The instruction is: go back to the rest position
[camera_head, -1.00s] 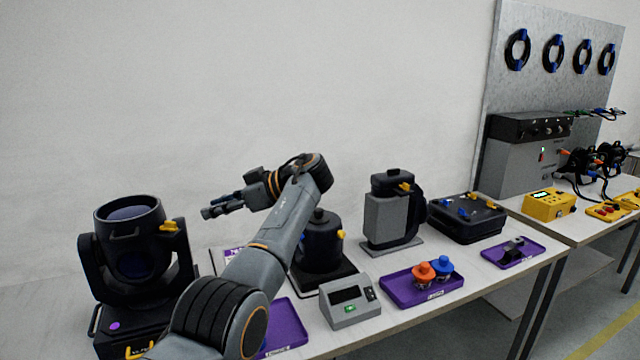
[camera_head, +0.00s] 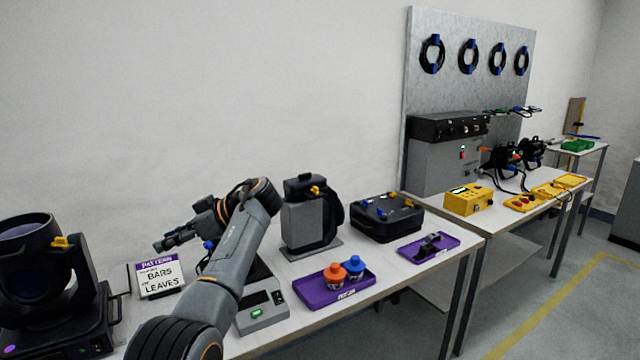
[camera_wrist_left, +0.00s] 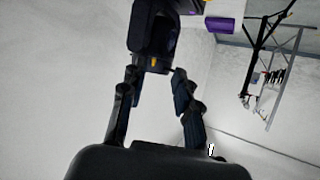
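My left arm rises from the bottom of the head view and bends left, with the left gripper (camera_head: 168,243) raised above the near table, in front of the wall. In the left wrist view the gripper's two fingers (camera_wrist_left: 155,88) are spread apart with nothing between them. A black lamp fixture (camera_wrist_left: 155,30) shows beyond the fingertips there. My right gripper is in neither view.
A moving-head lamp (camera_head: 40,280) stands at the left beside a sign reading bars or leaves (camera_head: 158,278). A grey device with a display (camera_head: 262,308), a purple tray (camera_head: 310,292) with orange and blue pots, a grey-black unit (camera_head: 308,225) and a black case (camera_head: 388,218) occupy the table.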

